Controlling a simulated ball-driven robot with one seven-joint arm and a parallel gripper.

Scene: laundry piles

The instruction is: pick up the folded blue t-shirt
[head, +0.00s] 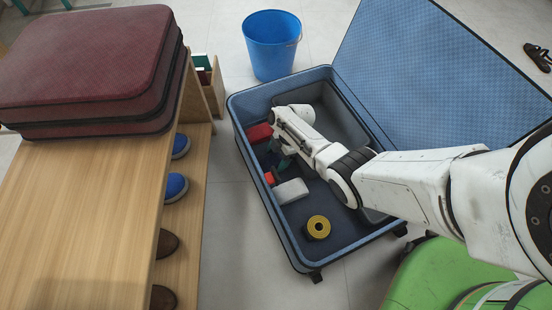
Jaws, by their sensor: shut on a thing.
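My gripper (281,156) points down inside the open blue suitcase (238,118), at its left part. It is shut on a small dark blue thing (268,161) that looks like the folded blue t-shirt. Only a little of that thing shows beside the fingers, and my wrist hides part of it. I cannot tell whether it is clear of the suitcase floor.
Red folded items (258,133), a pale grey folded item (292,190) and a yellow-black roll (317,227) lie in the suitcase. A blue bucket (272,46) stands behind it. A wooden shelf bench (85,215) with shoes and a maroon suitcase (90,62) is at left.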

